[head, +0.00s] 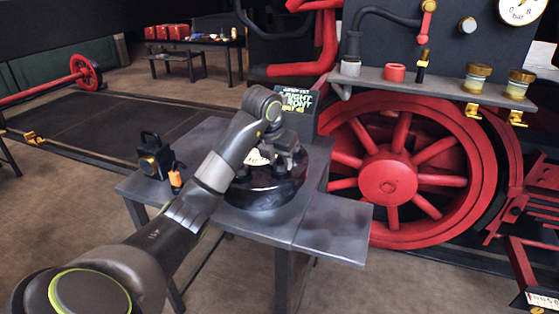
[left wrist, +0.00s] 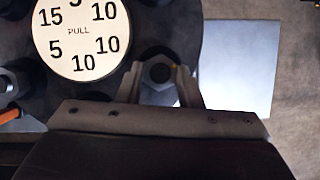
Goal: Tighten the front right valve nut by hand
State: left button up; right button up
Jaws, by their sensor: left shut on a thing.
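A dark round valve body (head: 265,190) sits on a grey metal table, with a green-lettered sign reading "RIGHT FRONT" (head: 297,100) behind it. My left gripper (head: 287,158) reaches down onto its top from the left. In the left wrist view, the two fingers of my left gripper (left wrist: 160,88) are on either side of a hex nut (left wrist: 158,72) near the valve's rim, shut on it. A white disc (left wrist: 82,38) with numbers and "PULL" lies on the valve's top beside it. Other nuts are partly hidden. My right gripper is not in view.
A black lantern-like object (head: 152,155) and an orange-handled item (head: 175,179) stand at the table's left. A red spoked wheel (head: 390,175) and a shelf with brass-lidded jars (head: 478,77) stand close on the right. Floor to the left is open.

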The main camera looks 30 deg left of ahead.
pick_arm(q)
jog(key=shift+a+f+m+h, duration=0.1)
jog(key=shift+m+h, duration=0.2)
jog(key=shift+m, duration=0.5)
jog(key=m+h+b, duration=0.1)
jog(key=m, duration=0.2)
jog(key=shift+a+m, duration=0.1)
jog(key=shift+m, duration=0.2)
jog(key=m, duration=0.2)
jog(key=m+h+b, duration=0.1)
jog(key=shift+w+a+m+g+h, duration=0.1)
jog(key=shift+m+g+h, duration=0.2)
jog(key=shift+m+g, duration=0.1)
jog(key=shift+m, duration=0.6)
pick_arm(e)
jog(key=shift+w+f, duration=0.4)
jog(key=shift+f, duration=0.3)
pick_arm(q)
jog(key=shift+g, duration=0.3)
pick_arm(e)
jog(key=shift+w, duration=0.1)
pick_arm(q)
jog(key=shift+m+h, duration=0.3)
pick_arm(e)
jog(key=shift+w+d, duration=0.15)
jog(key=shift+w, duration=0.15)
pick_arm(q)
jog(key=o, duration=1)
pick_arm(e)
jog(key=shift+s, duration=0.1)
